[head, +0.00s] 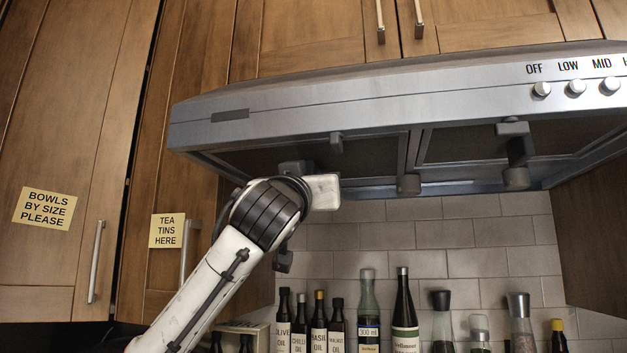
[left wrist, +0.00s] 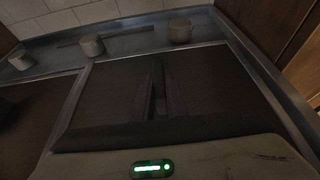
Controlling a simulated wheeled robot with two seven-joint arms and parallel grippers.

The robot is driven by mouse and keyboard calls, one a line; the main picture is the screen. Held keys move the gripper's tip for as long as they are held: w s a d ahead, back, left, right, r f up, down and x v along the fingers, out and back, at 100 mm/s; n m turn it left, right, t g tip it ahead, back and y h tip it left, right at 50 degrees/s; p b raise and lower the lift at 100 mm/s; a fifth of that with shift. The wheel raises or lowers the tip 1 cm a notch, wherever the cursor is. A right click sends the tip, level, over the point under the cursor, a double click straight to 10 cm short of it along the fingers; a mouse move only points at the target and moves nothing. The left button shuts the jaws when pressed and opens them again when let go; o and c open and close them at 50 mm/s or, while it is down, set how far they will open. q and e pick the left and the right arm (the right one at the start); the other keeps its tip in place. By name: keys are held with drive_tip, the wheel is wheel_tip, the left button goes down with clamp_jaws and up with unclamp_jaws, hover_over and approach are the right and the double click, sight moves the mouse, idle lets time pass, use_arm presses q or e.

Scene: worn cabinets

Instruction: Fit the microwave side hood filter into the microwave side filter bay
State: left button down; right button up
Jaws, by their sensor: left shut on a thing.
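The hood (head: 300,100) hangs under the cabinets, with two dark bays in its underside. My left gripper (head: 300,172) is raised under the left one. It is shut on a dark flat filter (left wrist: 215,85); the grip point itself is hard to make out. The left wrist view shows the gripper fingers (left wrist: 155,95) against the filter's dark face. The filter lies close to the metal rim (left wrist: 265,75) of the left bay (head: 375,150); I cannot tell whether it is seated or slightly below. A dark panel (head: 465,142) fills the right bay. My right gripper is out of view.
Grey latches (head: 408,184) and a bracket (head: 515,140) hang below the hood. Several bottles (head: 368,300) and grinders (head: 520,320) stand along the tiled wall. Wooden cabinet doors (head: 160,120) close in the left. Open air lies between hood and bottles.

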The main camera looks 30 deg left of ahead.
sight(309, 171)
use_arm(q)
drive_tip(key=shift+r+p, duration=0.75)
drive_tip(key=shift+r, duration=0.4)
drive_tip(key=c, duration=1.7)
unclamp_jaws()
drive_tip(key=shift+f, duration=0.15)
drive_tip(key=shift+s+d+f+b, duration=0.1)
drive_tip(key=shift+s+f+b, duration=0.1)
drive_tip(key=shift+s+b, duration=0.1)
drive_tip(key=b+v, duration=0.3)
drive_tip(key=v, duration=0.5)
drive_tip(key=shift+s, duration=0.3)
drive_tip(key=shift+s+d+f+b, duration=0.1)
drive_tip(key=shift+s+f+b, duration=0.05)
drive_tip(key=shift+s+b, duration=0.25)
